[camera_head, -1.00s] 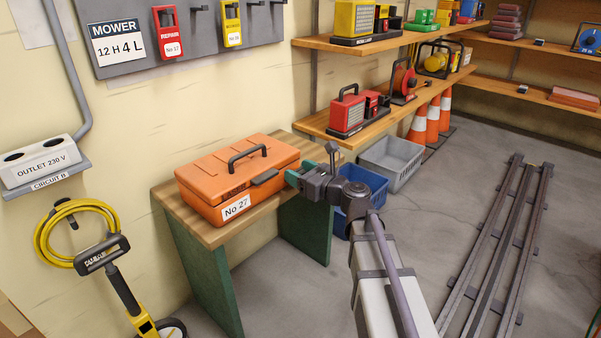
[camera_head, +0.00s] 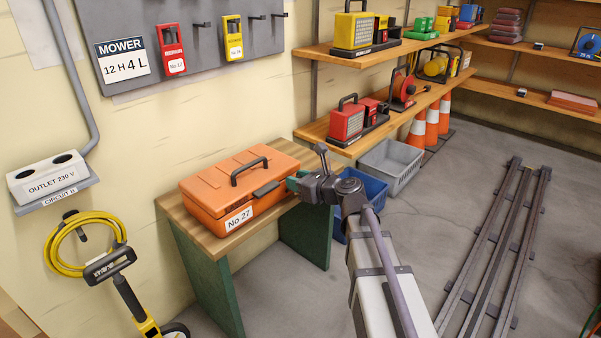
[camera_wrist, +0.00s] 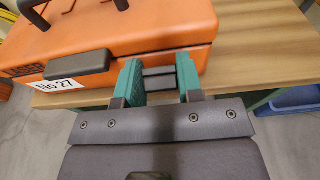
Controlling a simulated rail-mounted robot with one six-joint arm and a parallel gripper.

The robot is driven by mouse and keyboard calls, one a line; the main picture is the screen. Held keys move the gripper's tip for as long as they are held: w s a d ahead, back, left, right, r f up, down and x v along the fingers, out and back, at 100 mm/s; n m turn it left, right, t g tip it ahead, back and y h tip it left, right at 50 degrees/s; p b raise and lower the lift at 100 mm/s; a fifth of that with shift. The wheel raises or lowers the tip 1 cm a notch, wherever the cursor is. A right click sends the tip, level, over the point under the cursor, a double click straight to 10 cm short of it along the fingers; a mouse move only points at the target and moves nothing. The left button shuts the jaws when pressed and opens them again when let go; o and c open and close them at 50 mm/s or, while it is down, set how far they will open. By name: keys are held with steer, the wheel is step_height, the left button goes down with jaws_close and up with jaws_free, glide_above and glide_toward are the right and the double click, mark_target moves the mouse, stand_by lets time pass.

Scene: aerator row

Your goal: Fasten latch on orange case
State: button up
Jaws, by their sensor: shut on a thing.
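The orange case (camera_head: 215,190) lies on a small wooden bench with its lid down, a dark handle on top and a "No 27" label on its front. It also shows in the wrist view (camera_wrist: 120,28). One dark latch (camera_wrist: 78,64) is on its front, beside the label. My gripper (camera_wrist: 158,82) is at the front, to the right of that latch, its green fingers on either side of a second dark latch (camera_wrist: 158,74). The fingers are shut on this latch. In the head view my gripper (camera_head: 293,184) hides it. I cannot tell whether it is fully down.
The bench (camera_head: 188,222) has green legs and a bare strip along its front. A blue bin (camera_head: 370,187) and a grey crate (camera_head: 393,163) stand on the floor behind my arm. Floor rails (camera_head: 496,240) run at the right, with clear floor around them.

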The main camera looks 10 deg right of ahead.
steer(key=shift+w+a+r, duration=0.1)
steer(key=o, duration=0.9)
steer(key=shift+o, duration=0.2)
steer(key=r+p+v, duration=0.1)
steer(key=p+v, duration=0.2)
steer(key=v, duration=0.8)
steer(key=w+a+f+b, duration=0.1)
steer(key=w+a+b, duration=0.1)
steer(key=w, duration=0.1)
steer(key=w+a+f+t+y+b, duration=0.1)
steer(key=w+a+b, duration=0.1)
steer(key=b, duration=0.1)
steer(key=w+a+f+t+b, duration=0.1)
steer(key=w+a+b, duration=0.1)
steer(key=w, duration=0.1)
steer(key=shift+w+f+y+b, duration=0.25)
steer(key=shift+w+y+b, duration=0.05)
steer(key=shift+w+b, duration=0.05)
